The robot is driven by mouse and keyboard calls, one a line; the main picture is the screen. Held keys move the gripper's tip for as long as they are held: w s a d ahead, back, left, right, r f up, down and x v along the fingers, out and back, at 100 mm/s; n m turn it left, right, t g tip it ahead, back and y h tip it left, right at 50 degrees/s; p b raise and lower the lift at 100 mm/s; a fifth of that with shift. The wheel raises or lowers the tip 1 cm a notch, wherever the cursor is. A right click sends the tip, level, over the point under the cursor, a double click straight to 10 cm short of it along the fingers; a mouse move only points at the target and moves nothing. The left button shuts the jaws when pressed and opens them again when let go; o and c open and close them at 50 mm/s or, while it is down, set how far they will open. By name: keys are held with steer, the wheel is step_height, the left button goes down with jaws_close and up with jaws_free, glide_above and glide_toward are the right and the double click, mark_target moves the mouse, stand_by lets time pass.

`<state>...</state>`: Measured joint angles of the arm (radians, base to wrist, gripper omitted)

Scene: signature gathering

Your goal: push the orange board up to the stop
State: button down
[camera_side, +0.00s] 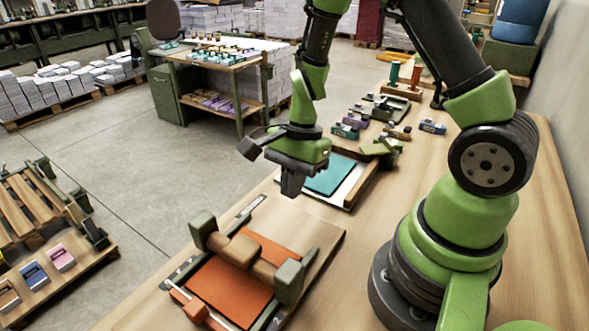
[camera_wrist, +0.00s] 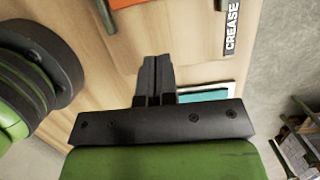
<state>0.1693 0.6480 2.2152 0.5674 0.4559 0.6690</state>
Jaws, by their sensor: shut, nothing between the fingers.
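The orange board (camera_side: 228,292) lies flat on a wooden fixture (camera_side: 318,252) at the front of the bench. A wooden roller (camera_side: 241,254) between two green end blocks crosses over it and hides a strip of it. A thin red and pale bar (camera_side: 203,308) runs along the board's near edge; I cannot tell for sure that this is the stop, or whether they touch. My gripper (camera_side: 292,186) is shut and empty, above and behind the fixture, apart from the board. In the wrist view its fingers (camera_wrist: 156,78) are together, and an orange piece (camera_wrist: 127,3) shows at the top edge.
A teal sheet on a pale board (camera_side: 330,176) lies just behind my gripper. Several stamps and small blocks (camera_side: 380,117) stand farther back on the bench. A label reading CREASE (camera_wrist: 232,28) is beside the fixture. Bare bench top lies right of the fixture.

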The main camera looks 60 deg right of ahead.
mark_target(253, 234)
steer(key=w+d+r, duration=0.2)
steer(key=w+d, duration=0.1)
steer(key=w, duration=0.1)
steer(key=shift+m, duration=0.3)
steer(key=x, duration=0.9)
steer(key=shift+a+f, duration=0.15)
steer(key=shift+a, duration=0.1)
steer(key=a, duration=0.3)
steer(key=shift+w+a+f, duration=0.1)
steer(key=shift+a, duration=0.45)
steer(key=shift+w+a, duration=0.15)
steer(key=shift+a, duration=0.9)
